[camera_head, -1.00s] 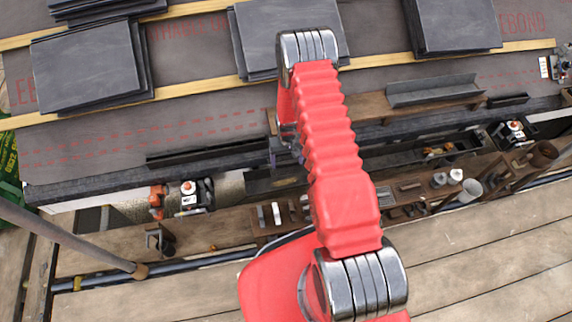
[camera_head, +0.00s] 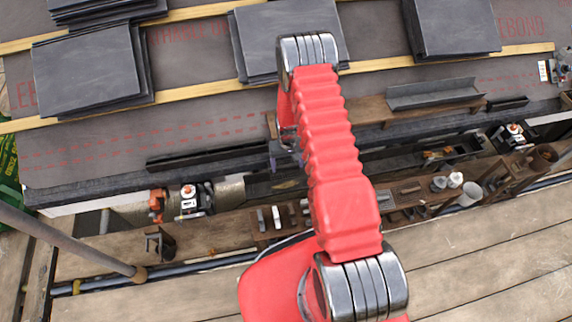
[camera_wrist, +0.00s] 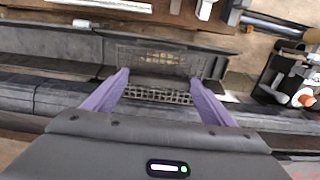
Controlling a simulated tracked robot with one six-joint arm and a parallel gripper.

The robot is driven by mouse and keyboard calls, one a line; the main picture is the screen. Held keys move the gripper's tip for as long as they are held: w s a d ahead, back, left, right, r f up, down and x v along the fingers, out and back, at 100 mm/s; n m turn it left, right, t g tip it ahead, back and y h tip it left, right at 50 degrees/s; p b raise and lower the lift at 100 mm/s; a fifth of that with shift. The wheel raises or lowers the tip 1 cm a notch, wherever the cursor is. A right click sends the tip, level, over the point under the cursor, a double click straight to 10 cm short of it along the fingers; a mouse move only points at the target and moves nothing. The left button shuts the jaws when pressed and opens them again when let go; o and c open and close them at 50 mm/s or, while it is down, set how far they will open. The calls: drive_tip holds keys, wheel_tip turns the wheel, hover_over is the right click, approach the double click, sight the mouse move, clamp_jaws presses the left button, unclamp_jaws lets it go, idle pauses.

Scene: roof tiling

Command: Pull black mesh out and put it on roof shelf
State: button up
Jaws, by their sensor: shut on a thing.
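The black mesh (camera_wrist: 157,95) shows in the wrist view as a dark grid strip between my fingers, inside a long dark gutter (camera_wrist: 60,45). A second grid patch sits just beyond it; I cannot tell if both are one piece. My gripper (camera_wrist: 159,77) has two purple fingers, one on each side of the mesh, and is shut on it. In the head view my arm hides most of the gripper and the mesh. The roof shelf (camera_head: 372,108) is a brown wooden board on the roof, with a grey channel piece (camera_head: 435,92) on its right part.
Stacks of dark slates (camera_head: 88,68) lie on the roof above yellow battens (camera_head: 190,87). A ledge below the gutter holds small tools, tins and a tilted grey cup (camera_head: 469,193). A grey pole (camera_head: 65,236) crosses the lower left. Bare roof felt lies left of the shelf.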

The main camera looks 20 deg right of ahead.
sight(287, 166)
drive_tip(key=shift+r, duration=0.2)
drive_tip(key=shift+r, duration=0.35)
drive_tip(key=shift+r, duration=0.35)
drive_tip(key=shift+r, duration=0.35)
drive_tip(key=shift+r, duration=0.35)
drive_tip(key=shift+r, duration=0.35)
drive_tip(key=shift+r, duration=0.35)
drive_tip(key=shift+r, duration=0.35)
drive_tip(key=shift+r, duration=0.35)
